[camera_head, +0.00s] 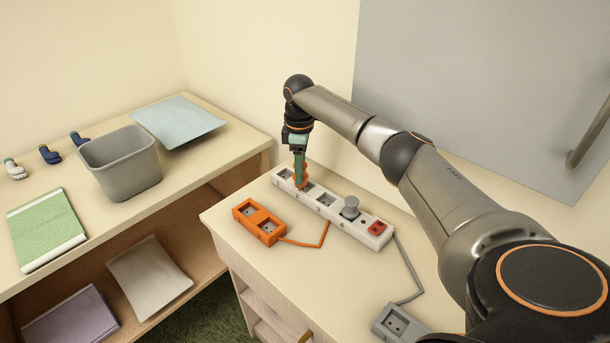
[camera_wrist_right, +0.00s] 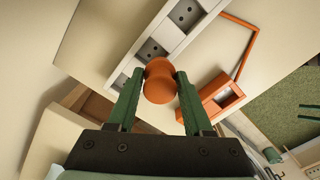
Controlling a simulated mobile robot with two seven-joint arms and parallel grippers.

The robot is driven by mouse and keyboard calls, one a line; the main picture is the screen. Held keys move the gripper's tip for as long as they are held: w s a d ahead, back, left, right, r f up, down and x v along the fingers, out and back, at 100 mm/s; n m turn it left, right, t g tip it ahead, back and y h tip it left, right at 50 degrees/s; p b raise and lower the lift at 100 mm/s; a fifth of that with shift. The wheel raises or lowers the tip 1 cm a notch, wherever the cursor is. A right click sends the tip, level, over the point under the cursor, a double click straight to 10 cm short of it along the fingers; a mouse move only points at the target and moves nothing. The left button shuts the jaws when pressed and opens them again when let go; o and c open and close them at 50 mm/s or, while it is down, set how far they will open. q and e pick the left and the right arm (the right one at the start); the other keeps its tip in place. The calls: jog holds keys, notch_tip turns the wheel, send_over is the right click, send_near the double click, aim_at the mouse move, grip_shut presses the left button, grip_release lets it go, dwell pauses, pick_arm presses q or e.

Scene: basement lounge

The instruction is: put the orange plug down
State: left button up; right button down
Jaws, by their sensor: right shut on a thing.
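My right gripper (camera_head: 299,168) points down over the left part of a white power strip (camera_head: 334,217) with numbered sockets. Its green fingers are shut on an orange plug (camera_wrist_right: 160,80). The plug also shows partly behind the fingers in the head view (camera_head: 305,172). In the right wrist view, the plug sits between the fingertips, overlapping the edge of the strip (camera_wrist_right: 177,43). I cannot tell whether the plug touches the strip. A grey plug (camera_head: 350,207) stands in the strip near its red switch (camera_head: 377,228). My left gripper is not in view.
An orange socket block (camera_head: 258,222) with a cord lies in front of the strip. A grey socket block (camera_head: 400,324) lies at the table's front right. A shelf at left holds a grey bin (camera_head: 121,163), a green book (camera_head: 45,228) and a blue sheet (camera_head: 178,121).

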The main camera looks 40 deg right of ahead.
aim_at(305, 177)
jog(key=shift+w+d+f, duration=0.1)
jog(key=shift+d, duration=0.8)
notch_tip(305, 177, down, 3)
jog(key=shift+r, duration=0.1)
jog(key=shift+f, duration=0.25)
jog(key=shift+f, duration=0.1)
jog(key=shift+f, duration=0.1)
jog(key=shift+c, duration=1.5)
grip_release()
